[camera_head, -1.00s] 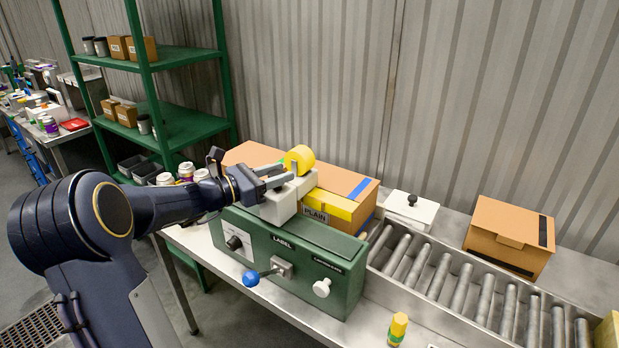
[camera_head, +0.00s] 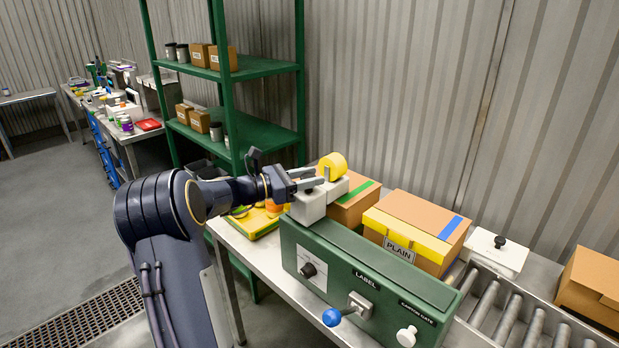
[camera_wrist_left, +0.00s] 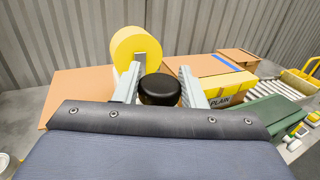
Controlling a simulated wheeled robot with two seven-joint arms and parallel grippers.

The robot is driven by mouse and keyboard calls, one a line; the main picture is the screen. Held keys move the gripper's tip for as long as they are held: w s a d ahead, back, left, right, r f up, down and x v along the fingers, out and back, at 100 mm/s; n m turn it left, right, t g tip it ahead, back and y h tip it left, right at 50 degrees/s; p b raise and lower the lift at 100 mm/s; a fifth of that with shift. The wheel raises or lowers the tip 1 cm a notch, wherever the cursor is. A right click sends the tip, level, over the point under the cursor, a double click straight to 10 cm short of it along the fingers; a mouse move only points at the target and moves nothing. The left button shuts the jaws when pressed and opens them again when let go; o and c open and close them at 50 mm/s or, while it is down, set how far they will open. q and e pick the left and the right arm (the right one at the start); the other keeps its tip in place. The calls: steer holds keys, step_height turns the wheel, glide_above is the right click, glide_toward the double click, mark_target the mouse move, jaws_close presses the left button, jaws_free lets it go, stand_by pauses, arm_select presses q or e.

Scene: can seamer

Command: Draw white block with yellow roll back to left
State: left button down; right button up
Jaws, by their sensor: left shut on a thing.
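The white block (camera_head: 309,206) sits at the left end of the top of the green label machine (camera_head: 365,275). The yellow roll (camera_head: 333,166) stands upright on the block's far side, and it also shows in the wrist view (camera_wrist_left: 142,48). My left gripper (camera_head: 318,181) is above the block, its fingers on either side of a round black knob (camera_wrist_left: 160,89) and shut on it. The head view hides most of the knob behind the fingers. My right gripper is not in view.
A carton with a yellow band and a PLAIN label (camera_head: 415,230) stands behind the machine. A carton with a green stripe (camera_head: 352,200) is behind the block. A blue-knobbed lever (camera_head: 332,316) sticks out in front. Rollers (camera_head: 510,320) run right; green shelves (camera_head: 230,75) stand behind left.

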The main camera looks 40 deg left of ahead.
arm_select(q)
steer(key=shift+a+r, duration=0.1)
steer(key=shift+a, duration=0.1)
steer(key=c, duration=1.3)
jaws_free()
steer(key=o, duration=0.4)
steer(key=shift+a, duration=0.15)
steer(key=shift+c, duration=0.2)
steer(key=shift+s+a, duration=0.1)
steer(key=shift+s, duration=0.3)
steer(key=b+v, duration=0.2)
steer(key=v, duration=0.5)
